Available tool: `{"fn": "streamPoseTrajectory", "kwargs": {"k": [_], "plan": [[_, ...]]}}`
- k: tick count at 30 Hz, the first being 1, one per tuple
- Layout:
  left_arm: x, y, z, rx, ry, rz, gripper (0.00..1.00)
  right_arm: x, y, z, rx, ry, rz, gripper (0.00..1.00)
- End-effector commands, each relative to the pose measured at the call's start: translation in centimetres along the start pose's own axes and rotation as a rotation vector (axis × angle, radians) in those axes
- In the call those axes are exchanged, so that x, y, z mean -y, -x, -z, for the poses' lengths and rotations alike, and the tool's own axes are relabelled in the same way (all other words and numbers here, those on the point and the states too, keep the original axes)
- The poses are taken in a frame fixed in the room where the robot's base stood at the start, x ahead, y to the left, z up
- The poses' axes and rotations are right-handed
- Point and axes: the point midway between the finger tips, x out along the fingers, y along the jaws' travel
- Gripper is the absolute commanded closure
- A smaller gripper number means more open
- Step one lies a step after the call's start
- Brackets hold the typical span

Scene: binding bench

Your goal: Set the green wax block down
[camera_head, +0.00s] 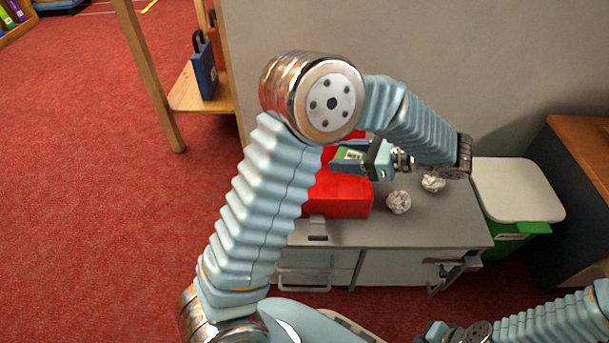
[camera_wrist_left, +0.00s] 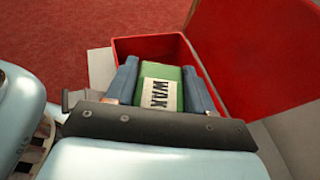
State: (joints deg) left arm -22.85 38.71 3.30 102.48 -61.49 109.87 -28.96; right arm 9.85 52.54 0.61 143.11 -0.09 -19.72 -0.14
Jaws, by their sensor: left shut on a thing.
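The green wax block (camera_wrist_left: 161,90), with a white label reading WAX, sits between the two blue fingers of my left gripper (camera_wrist_left: 160,82) in the left wrist view. My left gripper is shut on it. In the wrist view the red box (camera_wrist_left: 150,44) is open-topped behind the block. My right gripper (camera_head: 432,332) is partly in view at the bottom edge; its jaws are unclear.
Two crumpled white balls (camera_head: 398,202) (camera_head: 433,184) lie on the grey bench top (camera_head: 430,228), right of the red box. A green bin with a pale lid (camera_head: 515,190) stands to the right. A raised red panel (camera_wrist_left: 255,50) flanks the box.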

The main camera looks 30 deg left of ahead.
Motion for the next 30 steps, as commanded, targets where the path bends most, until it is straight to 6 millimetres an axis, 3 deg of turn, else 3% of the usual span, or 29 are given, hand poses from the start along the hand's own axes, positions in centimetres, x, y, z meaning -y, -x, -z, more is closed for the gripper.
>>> {"fn": "streamPoseTrajectory", "kwargs": {"k": [9, 13, 25, 30], "plan": [[0.8, -8.4, 0.6, 0.001, 0.000, -0.005, 0.79, -0.6, -1.9, 0.0, 0.000, 0.000, 0.002, 1.00], [1.1, -11.0, 2.2, 0.002, -0.002, -0.004, 0.79, -0.9, -2.6, 0.0, -0.002, 0.000, 0.002, 1.00], [1.5, -14.7, 4.1, 0.001, -0.001, -0.003, 0.79, -1.2, -3.5, 0.1, -0.005, -0.001, 0.001, 1.00], [1.5, -15.7, 6.6, 0.000, -0.001, -0.002, 0.79, -1.5, -4.2, 0.1, -0.007, -0.001, 0.001, 1.00]]}}
